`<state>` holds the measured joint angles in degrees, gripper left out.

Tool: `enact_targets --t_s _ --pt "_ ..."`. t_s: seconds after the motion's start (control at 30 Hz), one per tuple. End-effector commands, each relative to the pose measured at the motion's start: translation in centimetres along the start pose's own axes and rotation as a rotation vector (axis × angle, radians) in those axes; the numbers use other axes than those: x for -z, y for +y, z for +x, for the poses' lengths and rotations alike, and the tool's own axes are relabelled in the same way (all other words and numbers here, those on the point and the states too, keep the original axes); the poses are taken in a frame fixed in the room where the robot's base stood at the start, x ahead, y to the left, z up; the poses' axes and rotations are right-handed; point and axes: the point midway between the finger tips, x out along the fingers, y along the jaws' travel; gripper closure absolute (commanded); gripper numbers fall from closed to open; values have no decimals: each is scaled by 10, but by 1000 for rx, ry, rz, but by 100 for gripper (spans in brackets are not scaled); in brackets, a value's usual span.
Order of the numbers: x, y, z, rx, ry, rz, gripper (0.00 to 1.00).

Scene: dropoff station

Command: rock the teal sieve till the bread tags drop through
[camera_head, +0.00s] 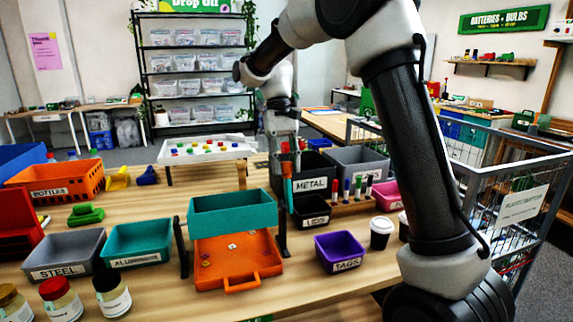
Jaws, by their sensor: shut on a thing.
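The teal sieve (233,217) is a box held between two dark posts, above an orange tray (240,277) with a front handle. Its near wall faces me; I cannot make out whether tags lie inside it. A few small bread tags (232,246) lie in the orange tray, some pale and some orange-brown. An upright lever (288,188), orange above and teal below, stands at the sieve's right side. My gripper (287,158) reaches down from behind and is shut at the lever's top; the fingertips are small and partly hidden. A purple bin (338,263) labelled TAGS stands to the right.
Black METAL (311,184) and LIDS (312,222) bins stand close right of the lever. Grey STEEL (65,268) and teal ALUMINIUM (136,257) bins and several jars (112,301) are at left. A wire cage (490,190) borders the right.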

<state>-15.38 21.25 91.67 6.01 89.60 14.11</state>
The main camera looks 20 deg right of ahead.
Motion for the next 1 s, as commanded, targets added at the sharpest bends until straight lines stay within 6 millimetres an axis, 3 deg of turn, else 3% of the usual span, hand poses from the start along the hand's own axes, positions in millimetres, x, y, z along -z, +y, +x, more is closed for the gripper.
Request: enact_targets --t_s 0.6,1.0 --pt "28 0 4 0 3 1 100" --pt "35 0 5 1 5 1 100"
